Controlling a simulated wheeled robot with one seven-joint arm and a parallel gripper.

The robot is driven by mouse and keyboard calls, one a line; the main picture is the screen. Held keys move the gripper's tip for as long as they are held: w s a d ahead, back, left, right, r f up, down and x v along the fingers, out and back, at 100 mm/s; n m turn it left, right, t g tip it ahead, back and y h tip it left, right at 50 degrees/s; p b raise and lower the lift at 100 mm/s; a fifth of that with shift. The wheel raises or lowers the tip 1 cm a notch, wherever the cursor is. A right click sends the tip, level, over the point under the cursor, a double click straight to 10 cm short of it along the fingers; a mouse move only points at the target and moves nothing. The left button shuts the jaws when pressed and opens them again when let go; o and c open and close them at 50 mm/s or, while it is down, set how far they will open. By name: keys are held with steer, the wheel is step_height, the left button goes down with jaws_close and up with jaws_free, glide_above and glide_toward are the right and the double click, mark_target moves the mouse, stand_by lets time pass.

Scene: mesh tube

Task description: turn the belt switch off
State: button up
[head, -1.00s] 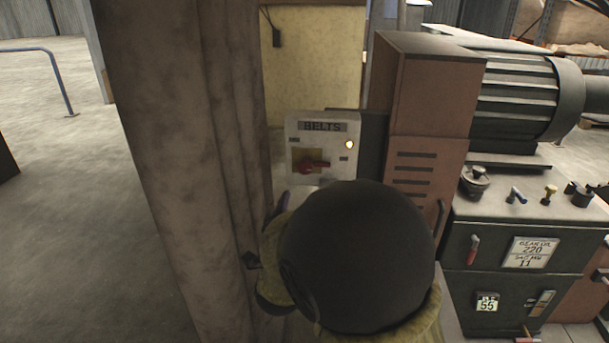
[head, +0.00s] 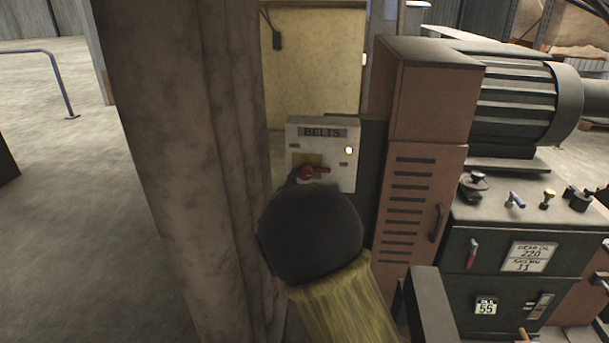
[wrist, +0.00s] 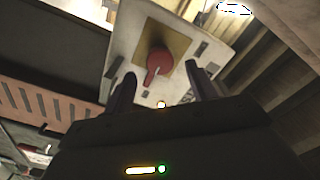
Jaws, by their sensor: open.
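The belt switch is a red rotary knob (head: 313,172) on a brass plate, set in a pale panel (head: 348,177) labelled BELTS. A small lamp on the panel glows yellow. In the head view the knob's handle points right. In the wrist view the red knob (wrist: 158,63) lies ahead, between my two dark fingers. My gripper (wrist: 163,88) is open, its fingertips on either side of the knob, and nothing is held. I cannot tell whether the fingers touch the panel. In the head view my dark wrist hides most of the gripper below the panel.
A rough pillar (head: 190,160) stands close on the left of the panel. A brown cabinet (head: 420,160) with slots and a handle stands on the right. Beyond it is a machine (head: 515,105) with levers and knobs. Open floor (head: 60,210) lies left of the pillar.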

mark_target(305, 175)
steer(key=w, duration=0.4)
steer(key=shift+w+d, duration=0.1)
steer(key=shift+w, duration=0.1)
steer(key=c, duration=1)
